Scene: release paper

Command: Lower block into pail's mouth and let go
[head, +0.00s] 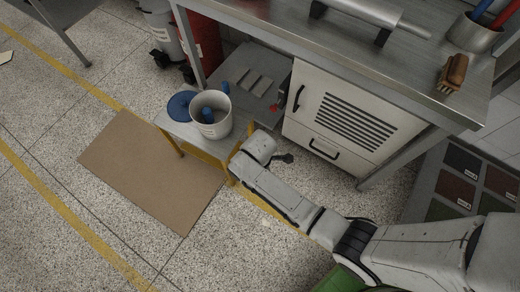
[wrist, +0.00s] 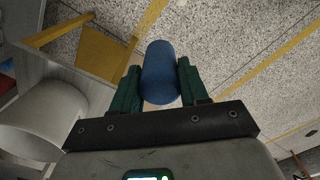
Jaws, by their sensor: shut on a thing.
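A blue rounded block (wrist: 160,72) is held upright in the picture between the two green fingers of my gripper (wrist: 158,66) in the wrist view. The white pail (head: 216,127) stands on a small grey table with yellow legs in the head view. Its mouth is open upward, and a blue piece (head: 208,115) shows inside. In the wrist view the pail (wrist: 40,120) is at the left, apart from the held block. In the head view my wrist (head: 259,145) is just right of the pail, and the fingers and held block cannot be made out.
A round blue thing (head: 181,105) lies left of the pail on the small table (head: 172,124). Another blue piece (head: 225,87) shows at the pail's far rim. A brown sheet (head: 150,170) lies on the floor at left. A white cabinet (head: 350,110) stands under the workbench at right.

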